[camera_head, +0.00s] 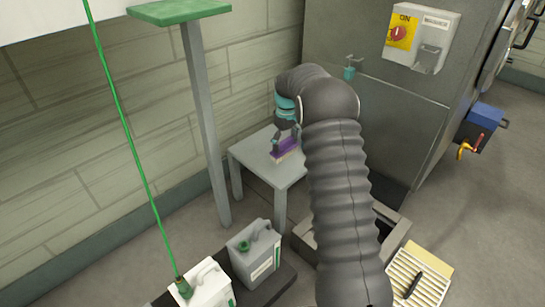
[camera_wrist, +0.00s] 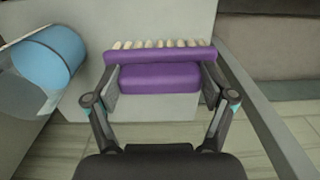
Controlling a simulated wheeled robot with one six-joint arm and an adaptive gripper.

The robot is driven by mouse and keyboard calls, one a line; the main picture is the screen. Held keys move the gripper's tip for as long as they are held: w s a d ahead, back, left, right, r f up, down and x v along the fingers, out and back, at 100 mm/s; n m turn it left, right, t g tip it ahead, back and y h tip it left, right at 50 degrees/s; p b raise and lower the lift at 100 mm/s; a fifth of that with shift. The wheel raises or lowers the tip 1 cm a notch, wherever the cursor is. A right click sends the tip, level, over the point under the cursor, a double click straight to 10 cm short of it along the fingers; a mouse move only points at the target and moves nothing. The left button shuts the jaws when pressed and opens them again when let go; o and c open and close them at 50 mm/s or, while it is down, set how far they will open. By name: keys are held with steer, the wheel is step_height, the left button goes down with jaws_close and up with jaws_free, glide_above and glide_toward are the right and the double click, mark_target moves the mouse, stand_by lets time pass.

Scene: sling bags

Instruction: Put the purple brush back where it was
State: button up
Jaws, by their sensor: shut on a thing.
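The purple brush (camera_head: 286,150) is at the small grey table (camera_head: 262,165) beside the wall. In the wrist view the purple brush (camera_wrist: 160,78) lies crosswise between the fingers, its pale bristles toward the top of the picture. My gripper (camera_head: 288,138) is shut on it, one finger at each side; it also shows in the wrist view (camera_wrist: 160,92). The brush is over the table top or on it; I cannot tell whether it touches. My arm hides the table's right part in the head view.
A blue cylinder (camera_wrist: 52,55) is at the left in the wrist view. Two canisters, one grey (camera_head: 254,254) and one white (camera_head: 205,287), stand in front of the table. A green-topped post (camera_head: 205,120) rises left of it. A large grey machine (camera_head: 400,110) stands behind my arm.

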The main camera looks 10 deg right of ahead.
steer(key=shift+w+a+f, duration=0.2)
steer(key=shift+a+f, duration=0.5)
steer(key=shift+f, duration=0.4)
steer(key=shift+w+a+f, duration=0.15)
steer(key=shift+a+f, duration=0.5)
steer(key=shift+f, duration=0.4)
steer(key=shift+w+a+f, duration=0.2)
steer(key=shift+a+f, duration=0.5)
steer(key=shift+f, duration=0.4)
steer(key=shift+f, duration=0.15)
steer(key=o, duration=1.1)
steer(key=shift+c, duration=0.2)
